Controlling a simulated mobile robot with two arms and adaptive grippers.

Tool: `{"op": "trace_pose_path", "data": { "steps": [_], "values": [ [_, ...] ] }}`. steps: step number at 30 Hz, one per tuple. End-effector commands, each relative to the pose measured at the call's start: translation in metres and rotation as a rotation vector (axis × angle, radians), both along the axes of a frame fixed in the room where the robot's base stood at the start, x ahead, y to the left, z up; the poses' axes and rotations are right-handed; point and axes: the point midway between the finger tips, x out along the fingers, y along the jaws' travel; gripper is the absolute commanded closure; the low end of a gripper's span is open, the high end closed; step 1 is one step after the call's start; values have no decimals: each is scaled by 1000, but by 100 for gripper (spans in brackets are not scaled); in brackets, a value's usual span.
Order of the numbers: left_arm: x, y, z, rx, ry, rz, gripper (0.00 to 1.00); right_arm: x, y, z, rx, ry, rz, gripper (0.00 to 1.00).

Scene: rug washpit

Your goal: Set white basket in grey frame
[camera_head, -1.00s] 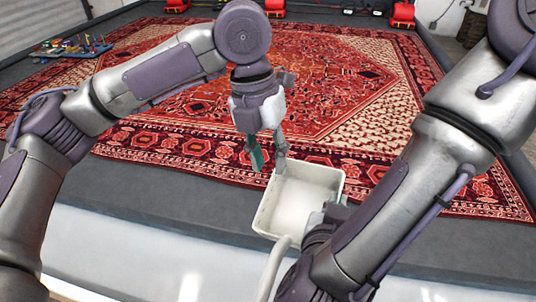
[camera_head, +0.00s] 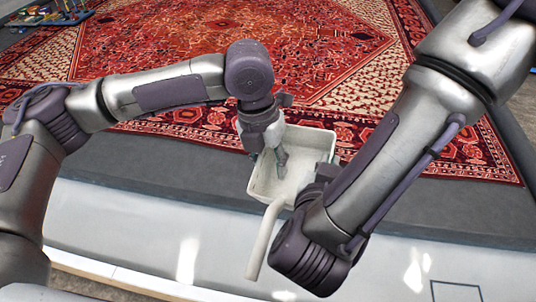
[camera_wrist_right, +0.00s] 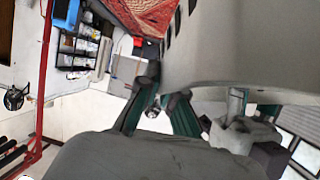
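The white basket (camera_head: 268,180) sits on the grey edge strip in front of the rug in the head view, and its pale wall (camera_wrist_right: 240,50) fills the upper right of the right wrist view. My left gripper (camera_head: 268,158) is over the basket's left rim, fingers apart, one inside the basket. A thin dark grey rectangular outline (camera_head: 456,283), perhaps the grey frame, is cut off at the lower right.
The patterned red rug (camera_head: 220,50) lies behind the basket. A glossy white surface (camera_head: 130,235) runs in front of the grey strip and is mostly clear. A pale tube (camera_head: 262,245) shows beside my right arm. Colourful tools (camera_head: 50,15) lie at the far left.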

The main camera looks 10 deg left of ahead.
Motion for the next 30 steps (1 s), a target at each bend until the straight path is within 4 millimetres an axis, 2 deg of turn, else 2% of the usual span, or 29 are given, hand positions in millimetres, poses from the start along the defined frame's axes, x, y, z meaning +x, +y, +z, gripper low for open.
{"op": "trace_pose_path", "data": {
  "steps": [5, 6, 12, 13, 22, 23, 27, 30],
  "values": [
    [0, 2, -4, 8, 3, 2, 67, 1, 2, 4, 9, -14, 2, 100],
    [0, 2, -4, 8, 4, 2, 64, 1, 2, 4, 9, -14, 2, 100],
    [0, 3, -5, 11, 5, 4, 97, 2, 2, 4, 9, -16, 0, 100],
    [0, 3, -5, 12, 5, 4, 100, 2, 1, 4, 9, -16, 0, 100],
    [0, 3, -5, 11, 5, 5, 100, 2, 2, 5, 11, -18, 3, 100],
    [0, 2, -4, 9, 5, 5, 100, 2, 2, 5, 12, -18, 2, 90],
    [0, 1, -3, 7, 5, 3, 100, 1, 2, 4, 9, -15, 3, 66],
    [0, 1, -3, 6, 3, 2, 100, 1, 2, 3, 8, -12, 2, 65]
  ]
}}
